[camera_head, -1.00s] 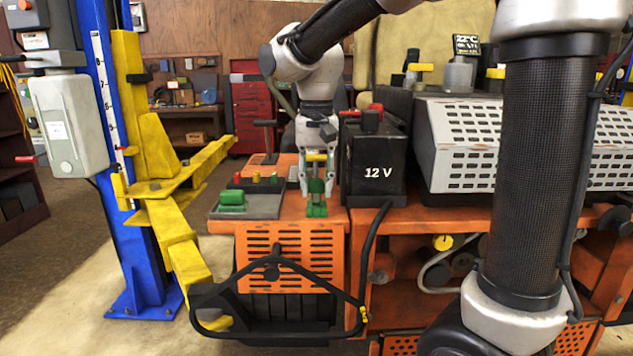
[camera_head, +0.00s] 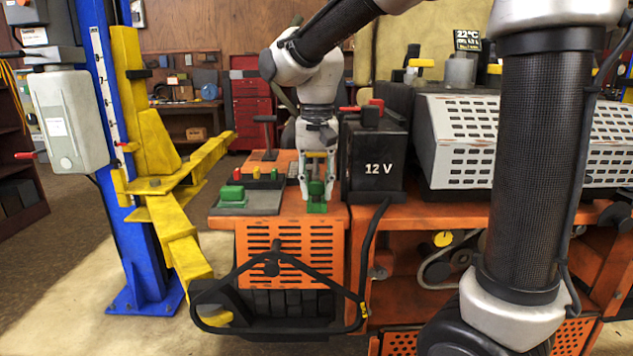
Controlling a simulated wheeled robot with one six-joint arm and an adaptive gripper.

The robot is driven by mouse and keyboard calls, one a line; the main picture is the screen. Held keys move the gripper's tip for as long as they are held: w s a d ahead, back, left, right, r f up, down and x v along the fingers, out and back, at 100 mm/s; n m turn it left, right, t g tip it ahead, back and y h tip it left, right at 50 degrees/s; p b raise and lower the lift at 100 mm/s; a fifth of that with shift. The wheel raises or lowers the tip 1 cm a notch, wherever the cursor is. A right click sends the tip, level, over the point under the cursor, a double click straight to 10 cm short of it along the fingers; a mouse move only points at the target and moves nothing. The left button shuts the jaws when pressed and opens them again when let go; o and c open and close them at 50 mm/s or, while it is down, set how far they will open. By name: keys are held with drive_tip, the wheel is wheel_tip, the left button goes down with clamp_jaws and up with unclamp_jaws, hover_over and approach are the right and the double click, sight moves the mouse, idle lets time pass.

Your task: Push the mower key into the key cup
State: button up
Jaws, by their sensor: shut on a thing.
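My gripper (camera_head: 316,191) points down over the orange mower deck and is shut on a small green piece, which I take to be the mower key (camera_head: 316,187). A green block (camera_head: 316,207) sits on the deck directly below the fingertips, and I take it to be the key cup. The key is upright and right at the top of the cup. The fingers partly hide the key, and I cannot tell how deep it sits in the cup.
A black 12 V battery (camera_head: 372,165) stands close to the right of my gripper. To the left is a grey tray (camera_head: 252,205) with a green block (camera_head: 232,193) and small coloured pieces. A black lever (camera_head: 268,135) rises behind. A yellow lift arm (camera_head: 185,245) stands at left.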

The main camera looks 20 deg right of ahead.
drive_tip(key=shift+f, duration=0.5)
drive_tip(key=o, duration=0.9)
wheel_tip(320, 180, up, 12)
drive_tip(key=shift+s, duration=0.1)
idle(0.4)
